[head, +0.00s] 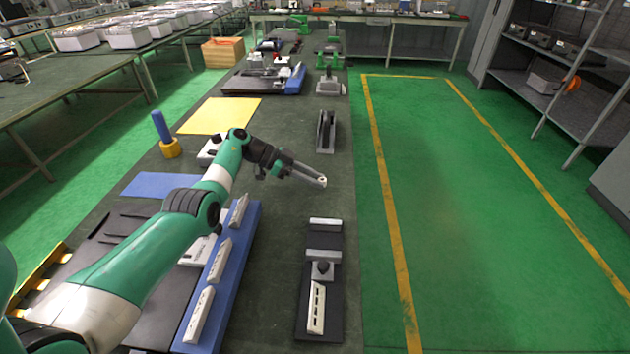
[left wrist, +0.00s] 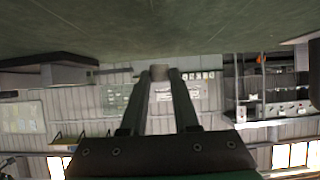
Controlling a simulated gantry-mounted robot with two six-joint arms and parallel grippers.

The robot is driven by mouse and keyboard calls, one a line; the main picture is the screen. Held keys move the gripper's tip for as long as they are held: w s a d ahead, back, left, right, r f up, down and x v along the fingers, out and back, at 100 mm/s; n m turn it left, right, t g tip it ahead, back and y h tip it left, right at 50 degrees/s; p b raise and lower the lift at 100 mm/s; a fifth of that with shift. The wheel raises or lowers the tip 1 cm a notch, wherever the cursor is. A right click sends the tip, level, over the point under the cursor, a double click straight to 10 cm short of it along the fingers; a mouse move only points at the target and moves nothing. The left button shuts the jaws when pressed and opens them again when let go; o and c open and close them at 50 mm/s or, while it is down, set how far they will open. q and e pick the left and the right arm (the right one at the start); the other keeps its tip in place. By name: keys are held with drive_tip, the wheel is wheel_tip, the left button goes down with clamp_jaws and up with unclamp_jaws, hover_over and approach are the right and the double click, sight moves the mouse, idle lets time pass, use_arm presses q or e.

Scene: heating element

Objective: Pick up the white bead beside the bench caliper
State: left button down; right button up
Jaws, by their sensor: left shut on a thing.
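My left gripper (head: 320,182) is above the dark green bench top, near the bench's right edge. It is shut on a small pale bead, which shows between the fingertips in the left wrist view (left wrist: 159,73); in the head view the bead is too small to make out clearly. The bead is held clear of the bench. A dark plate (head: 331,239) with metal blocks and a white slotted strip lies nearer on the bench; I cannot tell if it is the bench caliper. My right gripper is not in view.
A grey upright bracket (head: 326,132) stands just beyond the gripper. A blue rail (head: 236,245) with several white slotted pieces lies to the left. A yellow sheet (head: 220,115) and a blue post on a yellow base (head: 164,135) are farther left. Bench top near the gripper is clear.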

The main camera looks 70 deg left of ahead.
use_arm(q)
wheel_tip(320, 180, up, 26)
drive_tip(key=p, duration=1)
drive_tip(key=shift+f+p, duration=0.2)
drive_tip(key=shift+p, duration=0.2)
